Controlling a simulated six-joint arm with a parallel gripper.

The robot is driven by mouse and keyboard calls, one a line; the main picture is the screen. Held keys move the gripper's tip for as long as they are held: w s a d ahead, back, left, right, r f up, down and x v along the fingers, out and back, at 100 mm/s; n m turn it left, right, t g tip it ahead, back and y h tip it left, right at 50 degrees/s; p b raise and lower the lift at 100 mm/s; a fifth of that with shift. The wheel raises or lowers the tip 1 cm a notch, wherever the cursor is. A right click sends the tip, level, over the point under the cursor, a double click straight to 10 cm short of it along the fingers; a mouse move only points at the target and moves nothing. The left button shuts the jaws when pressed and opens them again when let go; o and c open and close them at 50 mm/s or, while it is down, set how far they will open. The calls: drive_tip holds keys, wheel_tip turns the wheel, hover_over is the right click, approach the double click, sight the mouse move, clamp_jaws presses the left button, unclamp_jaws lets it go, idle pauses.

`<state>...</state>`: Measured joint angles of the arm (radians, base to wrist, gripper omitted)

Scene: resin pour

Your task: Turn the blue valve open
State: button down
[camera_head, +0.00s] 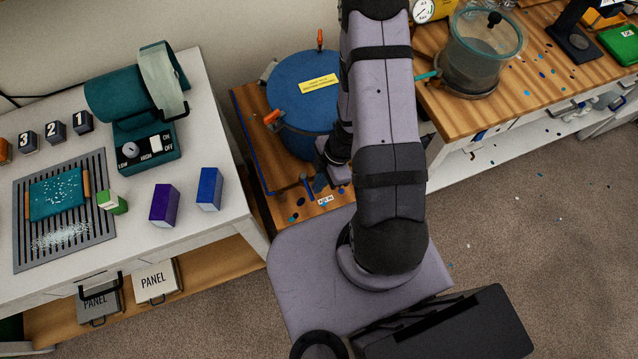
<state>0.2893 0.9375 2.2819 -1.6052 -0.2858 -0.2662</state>
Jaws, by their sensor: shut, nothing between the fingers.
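A round blue tank (290,95) with a yellow label stands on the low wooden table, partly hidden by my arm. It has an orange-handled clamp (272,117) at its left and another (319,38) at its back. No clearly blue valve handle shows; one may be behind my arm. A small teal handle (428,75) sticks out at the left of the clear chamber (482,55), and I cannot tell if it is the valve. My gripper (320,182) is small and dark, low at the tank's front, shut and empty. My arm hides part of it.
A white bench (225,205) at left holds a teal machine (135,100), a purple box (164,205) and a blue box (209,188). The wooden counter (450,110) at right bears the chamber and a gauge (425,10). Open carpet lies at lower right.

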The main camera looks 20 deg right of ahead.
drive_tip(key=shift+s+a, duration=0.2)
drive_tip(key=shift+a, duration=0.25)
idle(0.6)
drive_tip(key=shift+s+a, duration=0.2)
drive_tip(key=shift+a, duration=0.75)
drive_tip(key=w+a+m+t, duration=0.1)
drive_tip(key=w+a+m, duration=0.2)
drive_tip(key=a+m, duration=0.1)
drive_tip(key=shift+a, duration=0.65)
drive_tip(key=shift+w+m, duration=0.15)
drive_tip(key=shift+m, duration=0.15)
drive_tip(key=shift+r, duration=0.15)
wheel_tip(320, 180, up, 9)
drive_tip(key=s+p, duration=0.3)
drive_tip(key=p, duration=0.4)
drive_tip(key=shift+r, duration=0.15)
